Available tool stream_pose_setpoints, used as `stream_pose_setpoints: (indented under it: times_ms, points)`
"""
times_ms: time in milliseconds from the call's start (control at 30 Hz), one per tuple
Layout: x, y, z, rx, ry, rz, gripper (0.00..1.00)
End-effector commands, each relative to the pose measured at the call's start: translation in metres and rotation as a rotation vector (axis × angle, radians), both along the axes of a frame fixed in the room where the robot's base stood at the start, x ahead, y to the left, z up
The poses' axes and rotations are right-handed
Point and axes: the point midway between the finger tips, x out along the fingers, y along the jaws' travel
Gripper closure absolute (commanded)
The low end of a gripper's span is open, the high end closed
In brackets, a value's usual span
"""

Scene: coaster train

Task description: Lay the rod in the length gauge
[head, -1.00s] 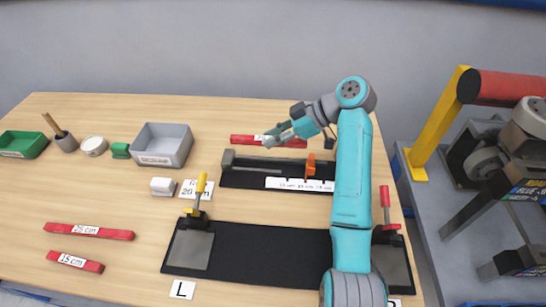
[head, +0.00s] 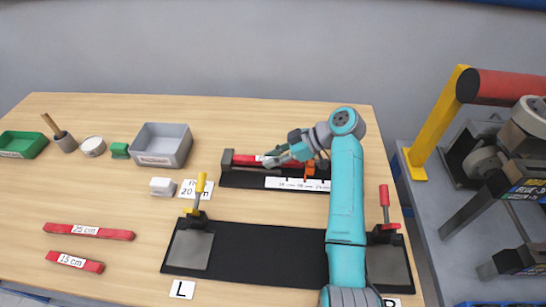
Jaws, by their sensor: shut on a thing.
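The red rod (head: 247,159) lies along the channel of the length gauge, its left end near the grey end block. The length gauge (head: 238,180) is a black base with a white scale strip (head: 288,184) along its front and an orange stop (head: 310,172) toward the right. My gripper (head: 270,161) is shut on the rod near its middle and hides part of it and its label. I cannot tell whether the rod rests on the gauge floor or sits slightly above it. The rod's right end is partly hidden by my gripper and arm.
Two red rods, marked 25 cm (head: 88,231) and 15 cm (head: 74,262), lie at the left front. A black fixture (head: 268,254) with yellow and red clamps lies in front of the gauge. A grey bin (head: 162,146) stands left of the gauge. Machinery stands at the right.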

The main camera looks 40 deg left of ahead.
Motion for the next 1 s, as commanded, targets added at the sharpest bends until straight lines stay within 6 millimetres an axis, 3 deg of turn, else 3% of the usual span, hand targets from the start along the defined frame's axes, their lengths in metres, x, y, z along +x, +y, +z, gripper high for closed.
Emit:
stream_pose_setpoints:
  times_ms: [467,500,567,1000]
  points:
    - [-0.001,-0.001,-0.014,-0.005,0.003,-0.003,1.0]
    - [-0.001,-0.001,-0.015,-0.007,0.004,-0.003,0.7]
    - [-0.001,-0.001,-0.016,-0.009,0.006,-0.002,0.55]
    - [0.0,-0.003,-0.017,-0.013,0.009,-0.004,0.53]
